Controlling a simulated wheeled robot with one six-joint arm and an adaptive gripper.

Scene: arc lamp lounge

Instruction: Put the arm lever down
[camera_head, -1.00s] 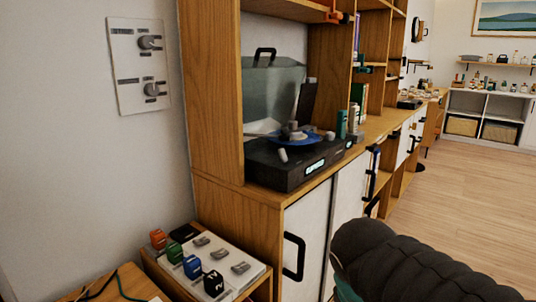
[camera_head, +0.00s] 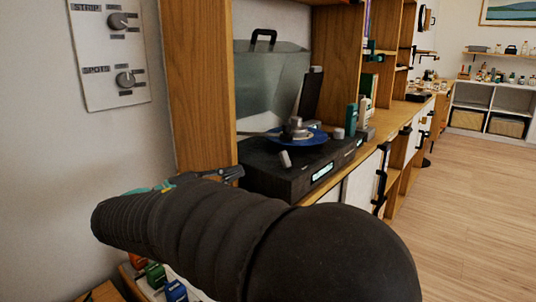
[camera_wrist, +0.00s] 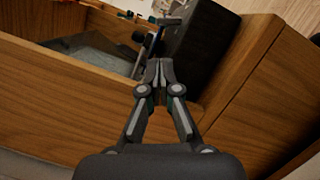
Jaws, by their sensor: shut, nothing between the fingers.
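The black turntable (camera_head: 290,178) sits on the wooden cabinet top, with a blue disc (camera_head: 312,137) and a lit display on its front. A small pale lever-like piece (camera_head: 285,158) stands up near its front left; I cannot tell whether this is the arm lever. My gripper (camera_head: 238,172) points right, close to the turntable's left end, partly behind my dark arm. In the wrist view, my gripper (camera_wrist: 160,65) is shut and empty in front of a wooden panel. Beyond its tips are the turntable's dark body (camera_wrist: 200,45) and a grey bar-like piece (camera_wrist: 170,21).
A wooden upright (camera_head: 198,90) stands just left of the turntable. A clear cover (camera_head: 270,80) and a dark tilted slab (camera_head: 310,95) rise behind it. A wall panel with two knobs (camera_head: 112,55) is at left. Open floor (camera_head: 480,210) lies at right.

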